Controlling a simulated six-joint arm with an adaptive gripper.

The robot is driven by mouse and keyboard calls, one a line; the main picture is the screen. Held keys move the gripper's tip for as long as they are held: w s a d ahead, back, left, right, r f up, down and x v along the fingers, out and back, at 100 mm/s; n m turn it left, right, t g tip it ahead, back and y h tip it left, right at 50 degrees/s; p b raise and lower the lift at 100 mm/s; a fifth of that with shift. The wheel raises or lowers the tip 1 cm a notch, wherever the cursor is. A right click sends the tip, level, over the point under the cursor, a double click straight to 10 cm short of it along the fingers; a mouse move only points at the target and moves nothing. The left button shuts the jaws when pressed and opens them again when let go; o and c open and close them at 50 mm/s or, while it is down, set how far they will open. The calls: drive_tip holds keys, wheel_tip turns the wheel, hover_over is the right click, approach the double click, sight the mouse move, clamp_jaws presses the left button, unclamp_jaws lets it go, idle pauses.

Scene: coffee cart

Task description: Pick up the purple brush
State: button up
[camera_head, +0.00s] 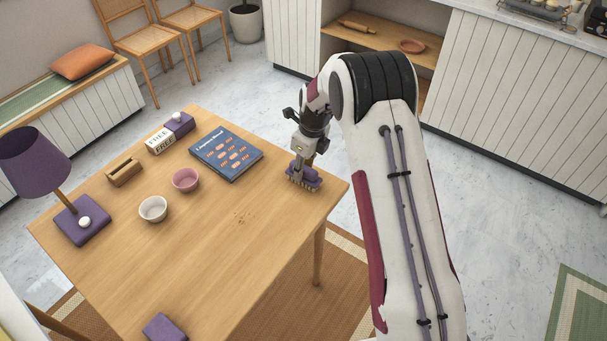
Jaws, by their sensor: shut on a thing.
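The purple brush (309,181) is at the right corner of the wooden table (190,265), with its pale bristles facing down. My gripper (303,171) is shut on the brush from above. The fingers hide part of the brush. I cannot tell whether the bristles touch the table or hang just above it.
A blue book (226,153) lies left of my gripper. Brown crumbs (242,217) lie mid-table. A pink bowl (186,180), a white bowl (153,209), a wooden holder (124,173) and a purple lamp (82,221) stand further left. The table's front middle is clear.

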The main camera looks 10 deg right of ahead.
drive_tip(key=shift+r, duration=0.15)
drive_tip(key=shift+r, duration=5.15)
drive_tip(key=o, duration=0.3)
drive_tip(key=shift+c, duration=0.9)
drive_tip(key=shift+a, duration=0.35)
drive_tip(key=s+a+f+n, duration=0.1)
drive_tip(key=s+a+n, duration=0.1)
drive_tip(key=a, duration=0.3)
drive_tip(key=s+a+n, duration=0.3)
drive_tip(key=a+n, duration=0.1)
drive_tip(key=a, duration=0.2)
drive_tip(key=s+a+f+n+g, duration=0.1)
drive_tip(key=s+a+n, duration=0.1)
drive_tip(key=a, duration=0.3)
drive_tip(key=shift+s+a+f+n+y, duration=0.15)
drive_tip(key=shift+f+n+y, duration=0.15)
drive_tip(key=shift+n, duration=0.2)
